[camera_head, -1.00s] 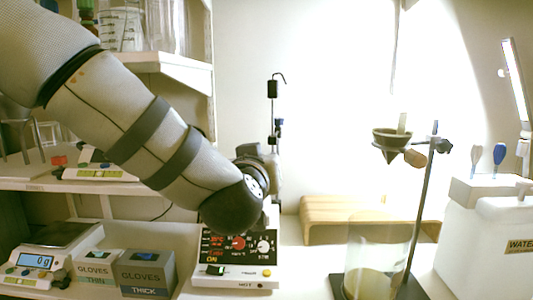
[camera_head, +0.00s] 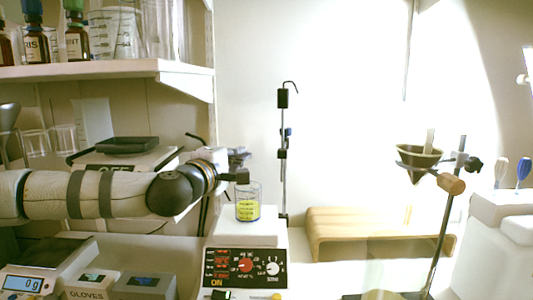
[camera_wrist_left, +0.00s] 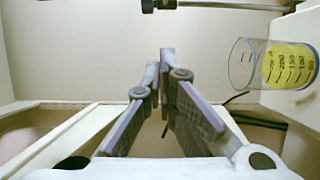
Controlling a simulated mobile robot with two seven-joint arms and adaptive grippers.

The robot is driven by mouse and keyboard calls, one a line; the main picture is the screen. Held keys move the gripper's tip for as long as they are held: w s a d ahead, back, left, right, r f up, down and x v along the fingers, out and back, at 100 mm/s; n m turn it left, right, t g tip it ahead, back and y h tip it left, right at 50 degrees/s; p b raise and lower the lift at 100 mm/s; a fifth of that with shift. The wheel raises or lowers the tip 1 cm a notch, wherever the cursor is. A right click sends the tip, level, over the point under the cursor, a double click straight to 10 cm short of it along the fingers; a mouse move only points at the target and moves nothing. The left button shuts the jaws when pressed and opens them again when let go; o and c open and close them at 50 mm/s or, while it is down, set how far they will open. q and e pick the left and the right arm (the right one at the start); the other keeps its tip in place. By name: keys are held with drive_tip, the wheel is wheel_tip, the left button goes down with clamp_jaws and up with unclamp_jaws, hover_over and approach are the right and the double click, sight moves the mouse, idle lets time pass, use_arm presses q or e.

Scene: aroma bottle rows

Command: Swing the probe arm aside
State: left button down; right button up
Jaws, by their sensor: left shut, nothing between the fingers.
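The thin upright stand (camera_head: 284,150) with black clamps and a small hook at its top rises behind the hot plate (camera_head: 246,262). I cannot clearly tell the probe arm from the stand's other parts. A rod with a black knob (camera_wrist_left: 160,5) crosses the top of the left wrist view. A glass beaker with yellow liquid (camera_head: 248,206) stands on the hot plate and also shows in the wrist view (camera_wrist_left: 272,63).
A wooden riser (camera_head: 375,235) stands right of the hot plate. A funnel on a tilted stand (camera_head: 440,225) is further right, by a white container (camera_head: 500,240). Shelves with bottles (camera_head: 75,35), a balance (camera_head: 45,272) and glove boxes (camera_head: 145,285) fill the left.

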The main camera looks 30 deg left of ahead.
use_arm(q)
drive_tip(key=w+d+b, duration=0.1)
drive_tip(key=w+d, duration=0.1)
drive_tip(key=w, duration=0.4)
drive_tip(key=shift+d+f, duration=0.2)
drive_tip(key=shift+d, duration=0.2)
use_arm(e)
drive_tip(key=shift+s+f+g, duration=0.5)
drive_tip(key=shift+s+f, duration=0.75)
drive_tip(key=shift+s, duration=0.1)
